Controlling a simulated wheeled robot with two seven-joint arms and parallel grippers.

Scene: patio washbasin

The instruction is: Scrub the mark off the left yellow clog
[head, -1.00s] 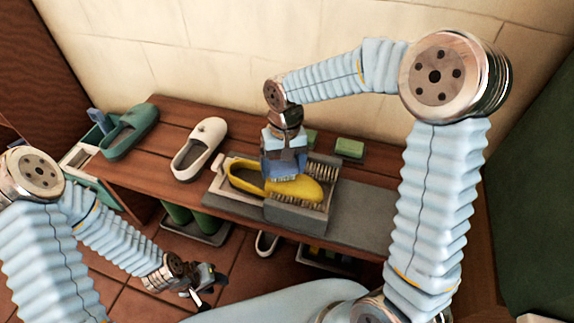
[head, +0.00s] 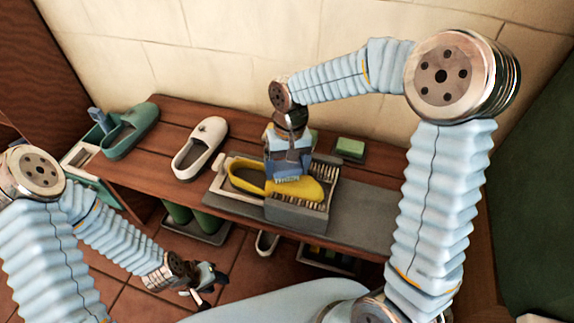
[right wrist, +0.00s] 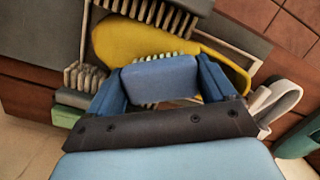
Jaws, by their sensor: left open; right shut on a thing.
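The yellow clog (head: 302,190) lies in a grey boot-scrubber tray (head: 296,216) with upright bristles on the bench; it also shows in the right wrist view (right wrist: 135,42). My right gripper (head: 289,160) is shut on a blue scrubbing brush (right wrist: 160,72). The brush's pale bristles face down at the clog's upper, and I cannot tell whether they touch. I see no mark on the visible part of the clog; the brush hides some of it. My left gripper (head: 207,277) is open and empty, low in front of the bench.
A white clog (head: 200,148) and a green clog (head: 130,131) stand on the wooden bench to the left. A green sponge (head: 350,149) lies behind the tray. Green boots (head: 200,224) stand on a lower tray. The grey mat (head: 362,212) right of the scrubber is bare.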

